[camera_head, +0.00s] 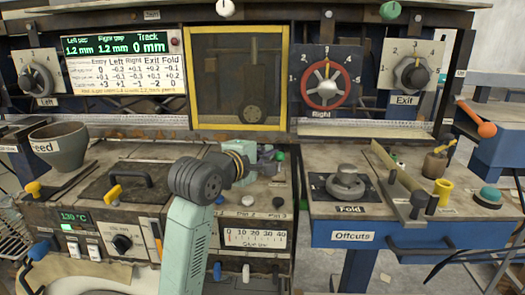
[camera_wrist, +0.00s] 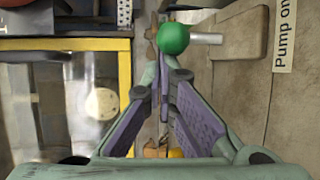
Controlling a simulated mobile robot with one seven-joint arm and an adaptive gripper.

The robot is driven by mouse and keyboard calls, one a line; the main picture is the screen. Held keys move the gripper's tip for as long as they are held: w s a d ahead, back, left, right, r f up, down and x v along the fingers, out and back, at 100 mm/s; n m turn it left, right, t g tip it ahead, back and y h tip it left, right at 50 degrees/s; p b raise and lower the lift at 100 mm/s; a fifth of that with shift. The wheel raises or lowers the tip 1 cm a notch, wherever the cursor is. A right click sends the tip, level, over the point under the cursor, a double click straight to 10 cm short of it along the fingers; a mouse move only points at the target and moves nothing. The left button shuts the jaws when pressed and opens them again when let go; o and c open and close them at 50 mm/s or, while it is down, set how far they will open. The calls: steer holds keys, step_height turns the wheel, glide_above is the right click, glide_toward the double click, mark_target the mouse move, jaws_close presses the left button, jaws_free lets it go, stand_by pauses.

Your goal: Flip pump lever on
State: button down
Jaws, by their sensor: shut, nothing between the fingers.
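The pump lever's round green knob (camera_wrist: 173,38) is in the wrist view, just beyond my fingertips, with a short metallic rod at its right. A label reading "Pump on" (camera_wrist: 285,35) lies to the right of it. My gripper (camera_wrist: 164,78) is shut and empty, its fingers meeting just below the knob in the picture. I cannot tell whether they touch it. In the head view my gripper (camera_head: 268,155) is over the back right of the left bench, and a small green knob (camera_head: 280,156) shows at its tip, partly hidden.
A yellow-framed window (camera_head: 240,127) stands just behind my gripper. The red Right wheel (camera_head: 325,86) is on the back panel. White and dark knobs (camera_head: 248,201) stand on the bench in front. The Fold knob (camera_head: 345,183) is on the blue bench to the right, across a gap.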

mark_target(264, 181)
steer(key=shift+s+f+b, duration=0.1)
steer(key=shift+f+b, duration=0.05)
steer(key=shift+b, duration=0.4)
steer(key=shift+s+r+t+h+b, duration=0.25)
steer(key=shift+t+b, duration=0.25)
steer(key=shift+b, duration=1)
steer(key=shift+s+f+m+b, duration=0.1)
steer(key=shift+s+m+b, duration=0.15)
steer(key=shift+b, duration=0.5)
steer(key=s+b, duration=0.1)
steer(key=b, duration=0.3)
steer(key=shift+s, duration=0.15)
steer(key=s+b, duration=0.1)
steer(key=b, duration=0.2)
steer(key=shift+s, duration=0.1)
steer(key=shift+s+d, duration=0.1)
steer(key=shift+s, duration=0.05)
steer(key=shift+s, duration=0.1)
steer(key=v, duration=1.2)
